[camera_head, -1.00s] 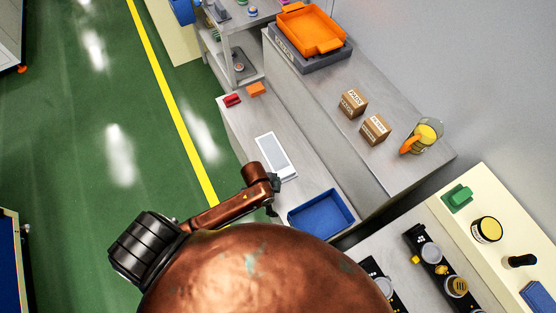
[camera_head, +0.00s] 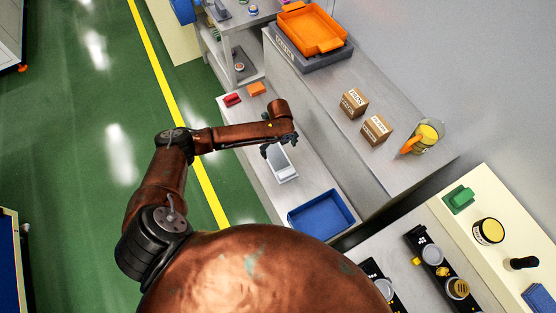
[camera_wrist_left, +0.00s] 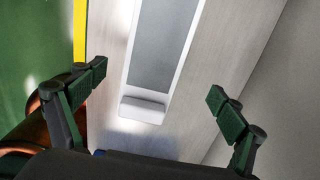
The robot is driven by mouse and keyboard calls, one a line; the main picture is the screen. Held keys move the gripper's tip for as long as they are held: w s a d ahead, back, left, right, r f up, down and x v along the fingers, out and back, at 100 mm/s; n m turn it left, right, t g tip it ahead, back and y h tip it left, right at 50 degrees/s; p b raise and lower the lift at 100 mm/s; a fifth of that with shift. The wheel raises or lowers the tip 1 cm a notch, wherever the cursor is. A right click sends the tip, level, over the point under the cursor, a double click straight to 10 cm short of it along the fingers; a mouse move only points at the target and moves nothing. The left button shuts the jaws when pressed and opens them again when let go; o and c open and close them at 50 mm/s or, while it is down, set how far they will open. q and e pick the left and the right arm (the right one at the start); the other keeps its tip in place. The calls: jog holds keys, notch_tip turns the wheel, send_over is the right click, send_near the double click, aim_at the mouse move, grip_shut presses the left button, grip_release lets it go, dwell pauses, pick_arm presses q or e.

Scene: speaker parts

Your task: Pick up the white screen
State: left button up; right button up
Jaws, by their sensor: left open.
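The white screen (camera_head: 283,167) is a flat white slab with a grey panel, lying on the light bench. In the head view my left arm and gripper cover its far part. My left gripper (camera_head: 278,144) is above the screen, open and empty. In the left wrist view the screen (camera_wrist_left: 165,50) runs from the top edge to a raised white block at its near end. The open fingers of the gripper (camera_wrist_left: 160,95) stand wide on either side of it, not touching it. My right gripper is not in view.
A blue tray (camera_head: 320,213) sits near the screen on the same bench. A red part (camera_head: 232,99) and an orange part (camera_head: 256,88) lie at its far end. Two cardboard boxes (camera_head: 375,130) and a yellow-filled jug (camera_head: 425,138) stand on the higher shelf to the right.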

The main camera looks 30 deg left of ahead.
aim_at(278, 160)
pick_arm(q)
jog(key=f, duration=0.2)
jog(key=f+b, duration=0.1)
jog(key=f, duration=0.1)
jog(key=s+f+b, duration=0.1)
jog(key=f, duration=0.2)
jog(key=shift+r, duration=0.2)
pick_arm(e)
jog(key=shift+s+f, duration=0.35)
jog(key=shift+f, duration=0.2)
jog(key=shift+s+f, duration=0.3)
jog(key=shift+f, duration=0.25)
pick_arm(q)
jog(key=shift+c, duration=0.5)
jog(key=c, duration=1.2)
jog(key=shift+r, duration=0.1)
